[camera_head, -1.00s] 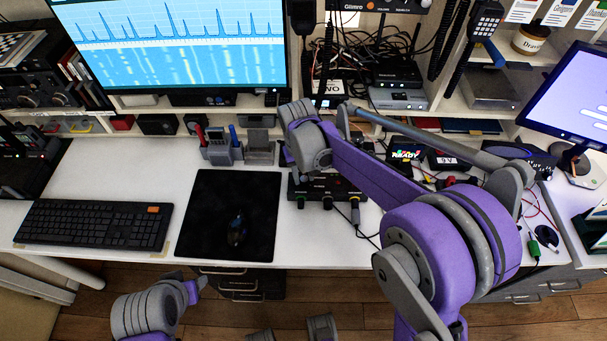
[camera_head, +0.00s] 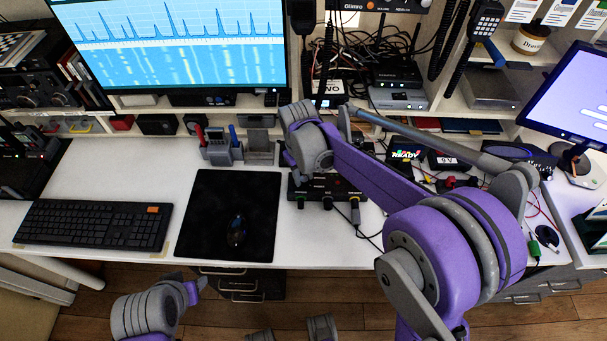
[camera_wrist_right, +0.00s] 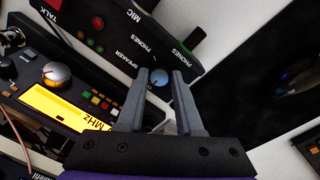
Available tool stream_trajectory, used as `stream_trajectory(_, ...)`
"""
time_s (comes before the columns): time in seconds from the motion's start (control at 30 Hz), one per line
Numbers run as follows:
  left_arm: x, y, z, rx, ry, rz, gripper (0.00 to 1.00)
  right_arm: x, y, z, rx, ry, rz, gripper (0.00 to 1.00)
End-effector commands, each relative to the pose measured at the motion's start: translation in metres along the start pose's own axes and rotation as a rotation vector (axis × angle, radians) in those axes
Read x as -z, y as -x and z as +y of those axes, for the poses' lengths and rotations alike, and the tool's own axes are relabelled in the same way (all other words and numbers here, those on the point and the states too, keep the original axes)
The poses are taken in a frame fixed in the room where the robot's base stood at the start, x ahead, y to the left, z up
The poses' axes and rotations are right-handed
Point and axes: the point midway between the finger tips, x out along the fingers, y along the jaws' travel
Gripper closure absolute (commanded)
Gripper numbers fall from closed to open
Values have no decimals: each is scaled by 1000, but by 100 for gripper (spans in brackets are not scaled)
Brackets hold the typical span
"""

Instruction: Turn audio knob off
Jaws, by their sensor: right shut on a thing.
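A black audio box with PHONES, SPEAKER and MIC labels (camera_wrist_right: 120,40) fills the top of the right wrist view. It also shows in the head view (camera_head: 343,188), on the desk below my right arm. Between my right fingers is a small round knob with a pale blue top (camera_wrist_right: 159,77). My right gripper (camera_wrist_right: 160,73) is shut on this knob, a finger on either side. How far the knob is turned cannot be told. Only part of my left arm shows there, at the bottom left.
A radio with a yellow display (camera_wrist_right: 63,107) and a large silver knob (camera_wrist_right: 57,75) lies close left of my right gripper. A black mouse pad (camera_head: 205,210) with a mouse is beside the audio box. Several cables lie on the desk's right side. The keyboard (camera_head: 95,224) is at left.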

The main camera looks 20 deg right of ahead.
Motion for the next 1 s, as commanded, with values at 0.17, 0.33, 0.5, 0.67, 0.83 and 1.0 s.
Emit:
stream_trajectory(0.17, 0, 0, 0, 0, 0, 0, 50, 0, 0, 0, -1, 0, 0, 49)
stream_trajectory(0.33, 0, 0, 0, 0, 0, 0, 50, 0, 0, 0, -1, 0, 0, 35)
stream_trajectory(0.5, 0, 0, 0, 0, 0, 0, 50, 0, 0, 0, 0, -1, 0, 35)
stream_trajectory(0.67, 1, 2, 0, 0, 0, 1, 50, 0, 11, 0, 0, -1, 0, 35)
stream_trajectory(0.83, 3, 5, 0, 0, 0, 2, 50, 0, 44, 0, 0, -1, 0, 35)
stream_trajectory(1.0, 5, 8, 0, 0, 0, 3, 50, 0, 78, 0, -1, 0, 0, 35)
